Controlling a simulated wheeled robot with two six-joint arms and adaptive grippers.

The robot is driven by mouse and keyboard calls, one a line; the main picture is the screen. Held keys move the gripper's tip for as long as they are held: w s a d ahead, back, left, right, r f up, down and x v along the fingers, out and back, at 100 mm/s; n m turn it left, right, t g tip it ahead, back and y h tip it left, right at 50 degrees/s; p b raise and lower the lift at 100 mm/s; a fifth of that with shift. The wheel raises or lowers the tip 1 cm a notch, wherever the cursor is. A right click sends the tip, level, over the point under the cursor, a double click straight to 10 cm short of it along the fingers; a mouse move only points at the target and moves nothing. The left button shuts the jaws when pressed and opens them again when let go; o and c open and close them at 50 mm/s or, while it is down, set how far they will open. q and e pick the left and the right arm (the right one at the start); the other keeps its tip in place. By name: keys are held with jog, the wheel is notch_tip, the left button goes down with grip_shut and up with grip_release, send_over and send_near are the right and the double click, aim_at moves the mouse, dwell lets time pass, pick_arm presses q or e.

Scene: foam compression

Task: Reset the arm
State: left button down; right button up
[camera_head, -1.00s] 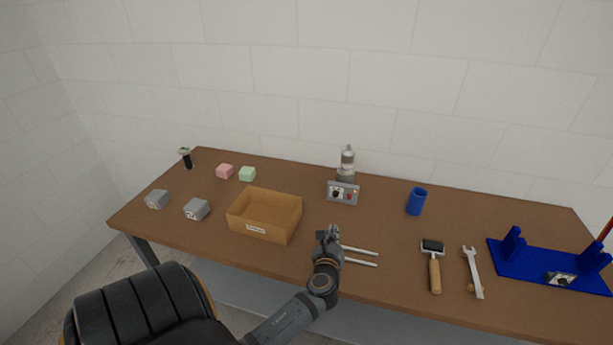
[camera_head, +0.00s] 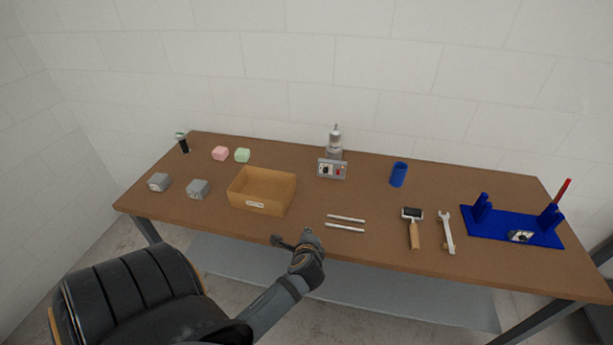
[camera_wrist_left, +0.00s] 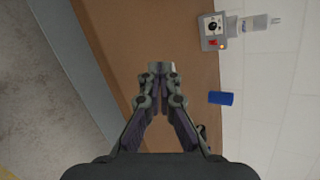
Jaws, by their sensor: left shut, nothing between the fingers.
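My left arm comes in from the lower left of the head view. Its gripper (camera_head: 292,240) is near the table's front edge, just in front of two thin light rods. In the left wrist view the fingers of the left gripper (camera_wrist_left: 160,72) meet at their tips, shut and empty. They point along the brown table top. My right gripper is not in view.
An open cardboard box (camera_head: 262,191) stands left of centre on the table (camera_head: 370,200). Behind are a control box (camera_head: 332,169) and blue cup (camera_head: 398,174).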

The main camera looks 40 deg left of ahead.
pick_arm(q)
jog(key=shift+a, duration=0.1)
jog(key=s+d+r+n+g+h, duration=0.1)
jog(key=s+d+n+g+h, duration=0.5)
jog(key=s+d+n, duration=0.65)
jog(key=s+a+f+h+b, duration=0.1)
jog(key=s+a+f+b, duration=0.1)
jog(key=f, duration=1.4)
jog(key=s+a+f+b, duration=0.1)
jog(key=s+f+b, duration=0.15)
jog(key=f, duration=1.45)
jog(key=s+a+f+g+b, duration=0.1)
jog(key=s+f+b, duration=0.1)
jog(key=s+f, duration=1.4)
jog(key=shift+s+f+n+b, duration=0.3)
jog(key=shift+s+n+b, duration=0.15)
jog(key=shift+s, duration=0.25)
